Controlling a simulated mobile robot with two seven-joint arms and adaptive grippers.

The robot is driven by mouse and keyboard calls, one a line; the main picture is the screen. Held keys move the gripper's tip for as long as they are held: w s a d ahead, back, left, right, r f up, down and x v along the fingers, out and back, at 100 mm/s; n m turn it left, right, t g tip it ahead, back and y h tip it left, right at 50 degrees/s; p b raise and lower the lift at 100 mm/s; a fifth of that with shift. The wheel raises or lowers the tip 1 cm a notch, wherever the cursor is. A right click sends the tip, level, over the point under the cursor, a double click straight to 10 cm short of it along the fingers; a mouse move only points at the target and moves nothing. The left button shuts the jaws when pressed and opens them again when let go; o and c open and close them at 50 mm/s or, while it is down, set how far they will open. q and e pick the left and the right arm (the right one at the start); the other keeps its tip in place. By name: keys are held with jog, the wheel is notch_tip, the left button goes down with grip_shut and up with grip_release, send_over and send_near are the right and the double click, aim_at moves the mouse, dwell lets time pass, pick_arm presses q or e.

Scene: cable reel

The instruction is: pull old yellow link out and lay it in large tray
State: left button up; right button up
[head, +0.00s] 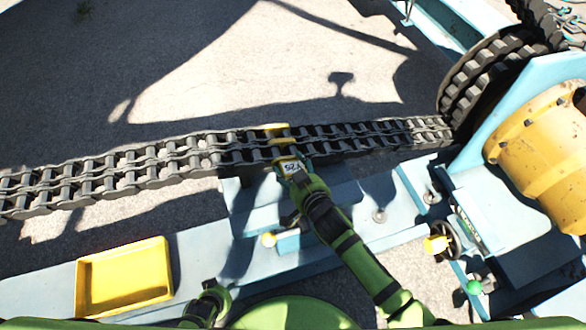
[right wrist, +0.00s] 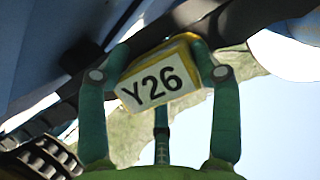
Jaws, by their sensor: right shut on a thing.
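The old yellow link (head: 276,127) sits in the dark chain, its yellow plates showing at the chain's far side and middle. My right gripper (head: 289,163) reaches it from the near side. In the right wrist view my right gripper (right wrist: 160,62) is shut, its green fingers on both sides of a yellow block with a white tag (right wrist: 157,88) reading Y26. The link still lies in line with the chain. A yellow tray (head: 168,268) lies empty at lower left. My left gripper (head: 208,303) shows partly at the bottom; its jaws are unclear.
The double-row chain (head: 110,177) spans from the left edge to a dark sprocket (head: 480,80) at right. A yellow drum (head: 535,145), a handwheel (head: 442,240) and a green knob (head: 474,287) are at right. The light-blue frame (head: 205,255) runs along the near side.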

jog(key=shift+r, duration=0.2)
jog(key=shift+s+d+f+p, duration=0.1)
jog(key=shift+s+d+p, duration=0.15)
jog(key=shift+s, duration=0.35)
jog(key=shift+s+d+p, duration=0.1)
jog(key=shift+s+p, duration=0.25)
jog(key=shift+s, duration=0.2)
jog(key=shift+c, duration=0.3)
jog(key=s+d+p, duration=0.2)
jog(key=s, duration=0.5)
jog(key=shift+f+p, duration=0.3)
jog(key=shift+s+d+r+p, duration=0.1)
jog(key=shift+s+d+p, duration=0.15)
jog(key=shift+s, duration=0.35)
jog(key=shift+s+d+r+p, duration=0.1)
jog(key=shift+s+d, duration=0.15)
jog(key=shift+s, duration=0.5)
grip_shut()
jog(key=shift+s+d+r+p, duration=0.1)
jog(key=shift+s+d+p, duration=0.15)
jog(key=shift+s, duration=0.35)
jog(key=shift+s+d+r+p, duration=0.1)
jog(key=shift+s+d+p, duration=0.1)
jog(key=shift+s, duration=0.4)
